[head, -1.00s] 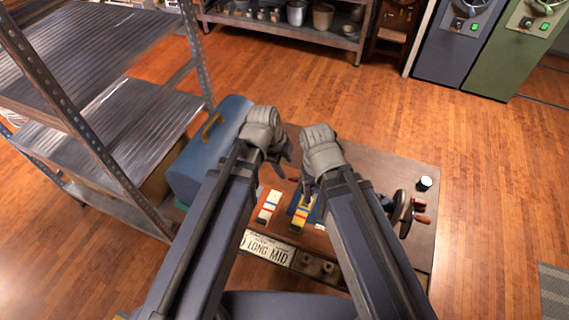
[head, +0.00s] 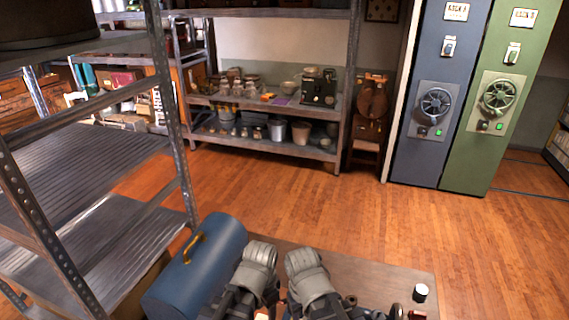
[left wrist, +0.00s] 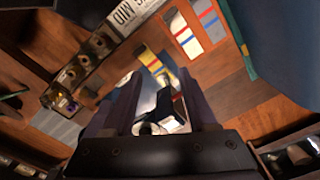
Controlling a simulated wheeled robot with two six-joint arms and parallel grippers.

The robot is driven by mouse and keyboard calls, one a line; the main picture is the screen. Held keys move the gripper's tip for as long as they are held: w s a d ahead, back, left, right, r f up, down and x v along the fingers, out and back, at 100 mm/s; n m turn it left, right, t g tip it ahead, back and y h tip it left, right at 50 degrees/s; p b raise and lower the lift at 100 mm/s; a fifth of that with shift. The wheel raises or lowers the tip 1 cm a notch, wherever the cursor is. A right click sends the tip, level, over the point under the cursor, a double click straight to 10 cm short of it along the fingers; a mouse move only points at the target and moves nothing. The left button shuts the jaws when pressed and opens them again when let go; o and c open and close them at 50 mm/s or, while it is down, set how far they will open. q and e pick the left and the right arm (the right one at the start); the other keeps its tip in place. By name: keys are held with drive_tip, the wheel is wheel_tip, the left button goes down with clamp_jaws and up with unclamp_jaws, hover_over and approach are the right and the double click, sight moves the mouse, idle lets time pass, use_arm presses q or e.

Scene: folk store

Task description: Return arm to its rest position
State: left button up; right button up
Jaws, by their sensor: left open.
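Both my arms reach over the wooden worktable (head: 385,268) at the bottom of the head view, with their grey wrists side by side. My left gripper (head: 234,299) is dark and partly cut off by the lower edge there. In the left wrist view its two fingers (left wrist: 160,88) stand apart over the tabletop. A yellow striped block (left wrist: 152,60) shows beyond them, and a white and dark object (left wrist: 168,112) shows between them; I cannot tell how high it lies. My right gripper (head: 325,303) is partly hidden, and its jaws are unclear.
A blue chest with a brass handle (head: 205,262) stands left of my arms, near a metal shelf rack (head: 90,165). A white-topped jar (head: 421,292) is at the table's right. Two striped cards (left wrist: 183,35) and a lettered plate (left wrist: 130,14) lie nearby. Open floor lies beyond the table.

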use_arm(q)
drive_tip(key=shift+s+a+f+n+g+y, duration=0.2)
drive_tip(key=shift+s+n, duration=0.25)
drive_tip(key=shift+n, duration=0.6)
drive_tip(key=shift+s+a+f+n+y, duration=0.1)
drive_tip(key=shift+s+n+y, duration=0.3)
drive_tip(key=shift+n, duration=0.7)
drive_tip(key=shift+s+a+f+n+g+y, duration=0.15)
drive_tip(key=shift+s+n, duration=0.4)
drive_tip(key=shift+n, duration=0.5)
